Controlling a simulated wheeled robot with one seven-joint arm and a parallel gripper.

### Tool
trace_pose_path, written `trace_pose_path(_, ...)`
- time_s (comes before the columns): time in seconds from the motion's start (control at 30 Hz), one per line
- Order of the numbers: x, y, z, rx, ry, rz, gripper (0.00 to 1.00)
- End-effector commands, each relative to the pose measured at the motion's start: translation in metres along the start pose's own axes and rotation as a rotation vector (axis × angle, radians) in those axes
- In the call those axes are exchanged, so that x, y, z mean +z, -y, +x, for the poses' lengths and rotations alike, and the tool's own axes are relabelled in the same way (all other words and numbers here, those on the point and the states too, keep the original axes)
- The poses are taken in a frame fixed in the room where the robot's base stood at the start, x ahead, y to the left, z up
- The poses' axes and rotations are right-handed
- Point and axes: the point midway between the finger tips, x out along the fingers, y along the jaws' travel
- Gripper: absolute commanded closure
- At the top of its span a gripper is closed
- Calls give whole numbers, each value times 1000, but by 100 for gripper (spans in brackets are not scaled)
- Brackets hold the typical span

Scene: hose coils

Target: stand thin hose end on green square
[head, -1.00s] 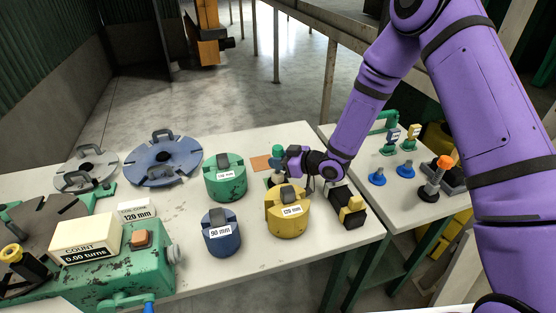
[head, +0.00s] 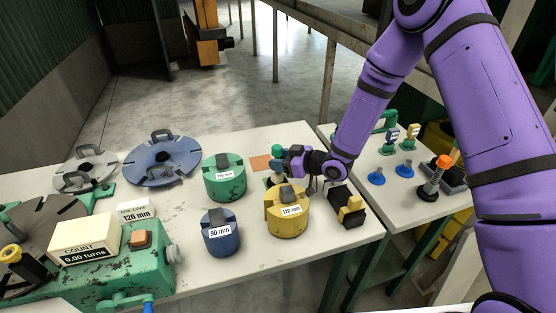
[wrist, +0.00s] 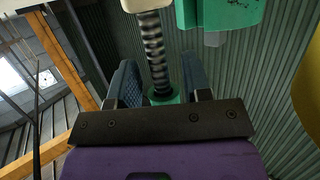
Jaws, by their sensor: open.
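An upright hose end with a green cap (head: 277,150) and a pale lower part (head: 277,179) stands on the table at the far right, partly covered by my gripper (head: 283,160). In the wrist view a thin black-and-grey ribbed hose piece (wrist: 153,48) runs between the two blue-grey fingers of my gripper (wrist: 159,82), with green at its lower end and a cream part (wrist: 146,4) at its upper end. The fingers are open, one on each side of it. I cannot make out a green square; what is under the hose end is mostly hidden.
A yellow drum (head: 287,222) stands just in front of my gripper, a green drum (head: 224,187) to its left and a blue drum (head: 221,240) nearer. An orange-brown square (head: 261,163) lies behind. A black-and-yellow block (head: 347,214) is to the right.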

Motion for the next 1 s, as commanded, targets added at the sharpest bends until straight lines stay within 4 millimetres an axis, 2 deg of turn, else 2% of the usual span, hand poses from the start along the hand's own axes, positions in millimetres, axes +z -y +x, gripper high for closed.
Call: trace_pose_path(1.0,0,0,-35,0,1,0,55)
